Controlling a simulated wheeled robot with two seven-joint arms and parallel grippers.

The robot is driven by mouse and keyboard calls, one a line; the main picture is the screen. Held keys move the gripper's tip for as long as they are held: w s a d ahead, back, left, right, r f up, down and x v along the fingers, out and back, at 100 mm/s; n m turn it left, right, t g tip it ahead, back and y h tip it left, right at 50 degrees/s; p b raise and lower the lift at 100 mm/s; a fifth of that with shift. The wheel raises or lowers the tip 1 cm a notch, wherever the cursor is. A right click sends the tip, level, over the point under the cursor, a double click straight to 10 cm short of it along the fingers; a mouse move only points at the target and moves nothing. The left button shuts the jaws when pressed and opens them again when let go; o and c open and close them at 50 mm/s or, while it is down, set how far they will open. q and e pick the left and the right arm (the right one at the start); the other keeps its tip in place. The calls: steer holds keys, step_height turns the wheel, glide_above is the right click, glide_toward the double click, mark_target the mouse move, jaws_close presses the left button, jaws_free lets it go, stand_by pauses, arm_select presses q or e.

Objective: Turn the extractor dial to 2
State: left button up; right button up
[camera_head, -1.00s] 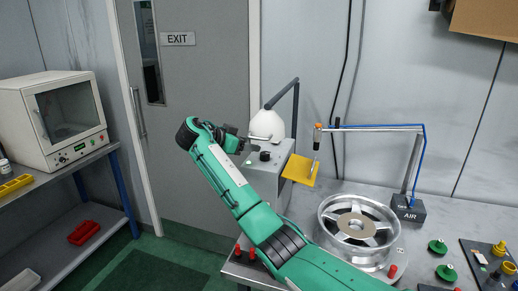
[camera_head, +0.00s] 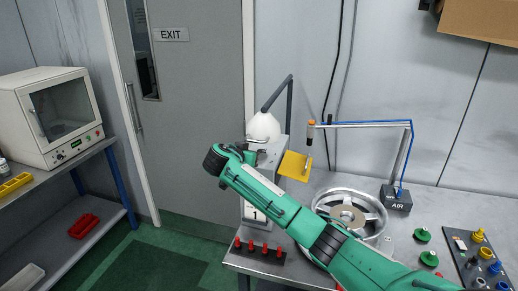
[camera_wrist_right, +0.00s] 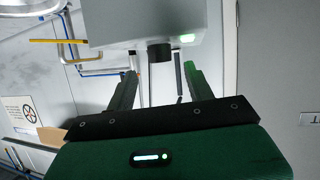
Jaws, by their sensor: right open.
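The extractor is a grey box (camera_head: 279,154) with a white hood (camera_head: 263,127) on a jointed arm, at the back left of the bench. In the right wrist view the box (camera_wrist_right: 115,30) shows its black round dial (camera_wrist_right: 159,52) and a lit green lamp (camera_wrist_right: 187,38). My right gripper (camera_wrist_right: 160,72) is open, its two fingers on either side of the dial's line, with nothing held between them. I cannot tell whether the fingertips reach the dial. The dial's number setting cannot be read. In the head view my right arm hides much of the box front. My left gripper is not in view.
A spoked wheel (camera_head: 372,207) sits on the bench, partly behind my right arm. A yellow plate (camera_head: 294,166) and a blue-hosed air stand (camera_head: 398,200) are close by. Red pegs (camera_head: 265,249) line the front left edge. A door (camera_head: 185,100) is at left.

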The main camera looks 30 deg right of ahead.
steer(key=shift+p+x, duration=0.7)
steer(key=shift+x, duration=1.95)
steer(key=c, duration=1)
steer(key=shift+o, duration=0.2)
steer(key=shift+a+f+b, duration=0.1)
steer(key=shift+f+b, duration=0.05)
steer(key=shift+b, duration=0.4)
steer(key=m+g+b, duration=0.1)
steer(key=b, duration=0.1)
steer(key=m+g+h+b, duration=0.1)
steer(key=g+b, duration=0.1)
steer(key=b, duration=0.1)
steer(key=m+g+b, duration=0.1)
steer(key=m+b, duration=0.1)
steer(key=shift+w+a+f+g+h+b, duration=0.1)
steer(key=shift+w+g+h+b, duration=0.2)
steer(key=shift+w+g+b, duration=0.1)
steer(key=shift+r+m+g+b, duration=0.3)
steer(key=shift+m+g+b, duration=0.75)
steer(key=shift+b, duration=0.3)
